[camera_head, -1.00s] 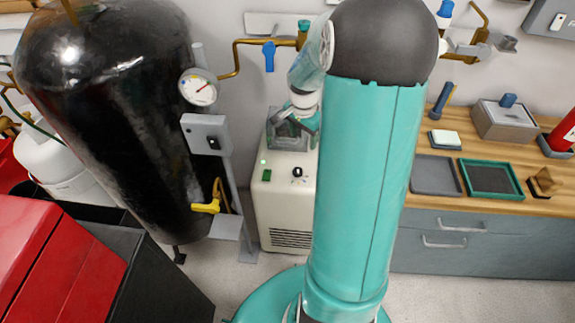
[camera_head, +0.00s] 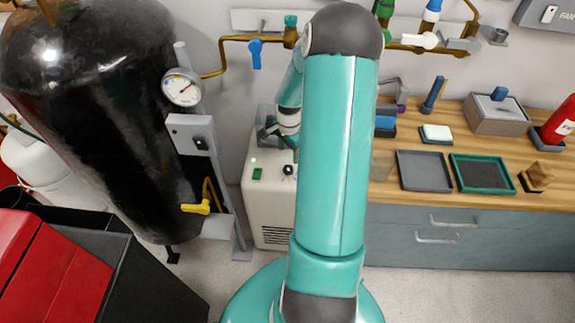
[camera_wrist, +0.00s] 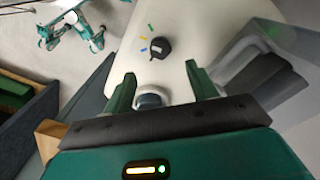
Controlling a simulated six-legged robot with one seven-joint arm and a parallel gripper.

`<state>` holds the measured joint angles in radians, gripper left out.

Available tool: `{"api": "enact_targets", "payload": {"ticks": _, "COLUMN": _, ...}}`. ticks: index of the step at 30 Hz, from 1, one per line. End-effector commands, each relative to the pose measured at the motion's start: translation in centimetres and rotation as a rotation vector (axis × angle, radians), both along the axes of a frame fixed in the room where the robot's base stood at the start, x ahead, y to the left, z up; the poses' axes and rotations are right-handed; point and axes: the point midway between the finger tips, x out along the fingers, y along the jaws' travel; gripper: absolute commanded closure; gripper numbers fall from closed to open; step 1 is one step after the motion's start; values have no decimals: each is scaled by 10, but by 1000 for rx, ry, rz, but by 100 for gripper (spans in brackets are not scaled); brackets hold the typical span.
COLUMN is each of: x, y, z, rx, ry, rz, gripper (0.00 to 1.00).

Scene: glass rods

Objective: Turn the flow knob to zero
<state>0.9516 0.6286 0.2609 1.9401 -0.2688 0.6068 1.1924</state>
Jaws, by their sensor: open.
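My gripper (camera_head: 272,132) is over the back of the machine in the head view. In the wrist view my gripper (camera_wrist: 161,88) has its two green fingers apart, with the knob beyond their tips and not between them. A grey round fitting (camera_wrist: 149,101) shows between the fingers. My arm hides the machine's right part in the head view.
A big black tank (camera_head: 95,110) with a gauge (camera_head: 182,87) and a yellow-handled valve (camera_head: 197,207) stands left. A clear container (camera_head: 266,117) is behind my gripper. The wooden bench (camera_head: 385,185) on the right holds trays. Red and black boxes fill the lower left.

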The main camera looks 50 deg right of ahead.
Motion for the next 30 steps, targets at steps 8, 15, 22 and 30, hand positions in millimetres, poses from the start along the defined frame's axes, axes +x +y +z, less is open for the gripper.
{"api": "enact_targets", "payload": {"ticks": 8, "x": 2, "y": 1, "z": -56, "rx": 2, "ry": 0, "rz": 3, "gripper": 43}}
{"api": "enact_targets", "payload": {"ticks": 15, "x": 4, "y": 0, "z": -81, "rx": 0, "ry": -1, "rz": 6, "gripper": 43}}
{"api": "enact_targets", "payload": {"ticks": 22, "x": 4, "y": 0, "z": -84, "rx": -1, "ry": -2, "rz": 5, "gripper": 43}}
{"api": "enact_targets", "payload": {"ticks": 30, "x": 4, "y": 0, "z": -84, "rx": -1, "ry": -1, "rz": 5, "gripper": 80}}
